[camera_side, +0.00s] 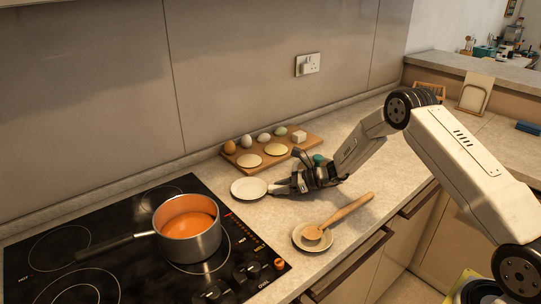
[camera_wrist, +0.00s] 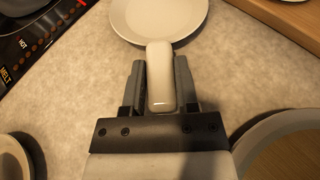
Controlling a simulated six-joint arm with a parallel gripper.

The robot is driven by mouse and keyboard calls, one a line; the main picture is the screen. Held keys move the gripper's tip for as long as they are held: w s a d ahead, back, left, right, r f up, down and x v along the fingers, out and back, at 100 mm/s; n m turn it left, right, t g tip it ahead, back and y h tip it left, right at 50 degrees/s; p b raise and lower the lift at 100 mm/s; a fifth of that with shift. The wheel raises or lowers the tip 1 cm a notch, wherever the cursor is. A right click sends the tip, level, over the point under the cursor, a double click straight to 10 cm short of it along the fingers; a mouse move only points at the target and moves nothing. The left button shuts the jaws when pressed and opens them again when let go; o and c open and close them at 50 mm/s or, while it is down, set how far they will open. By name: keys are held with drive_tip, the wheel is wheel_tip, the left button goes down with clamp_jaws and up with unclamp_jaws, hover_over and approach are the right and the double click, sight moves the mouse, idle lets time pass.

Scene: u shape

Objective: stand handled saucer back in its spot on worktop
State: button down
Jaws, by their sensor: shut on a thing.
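The handled saucer (camera_side: 249,188) is a white, shallow round dish, level, at or just above the worktop (camera_side: 345,165) beside the hob's right edge. I cannot tell whether it touches the surface. In the wrist view its dish (camera_wrist: 160,18) is at the top, with its pale handle (camera_wrist: 160,80) pointing back toward me. My gripper (camera_side: 281,187) reaches in from the right and is shut on the handle. In the wrist view, one finger of my gripper (camera_wrist: 160,66) lies on each side of the handle.
A wooden board (camera_side: 285,150) with eggs and flat round pieces lies behind. A small dish (camera_side: 305,243) with a wooden spoon (camera_side: 345,215) sits in front. On the black hob (camera_side: 100,260) stands a pot (camera_side: 190,240) of orange soup.

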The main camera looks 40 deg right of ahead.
drive_tip(key=shift+c, duration=1.8)
unclamp_jaws()
drive_tip(key=shift+f, duration=0.1)
drive_tip(key=shift+r, duration=0.2)
drive_tip(key=v, duration=1.2)
drive_tip(key=shift+f, duration=0.1)
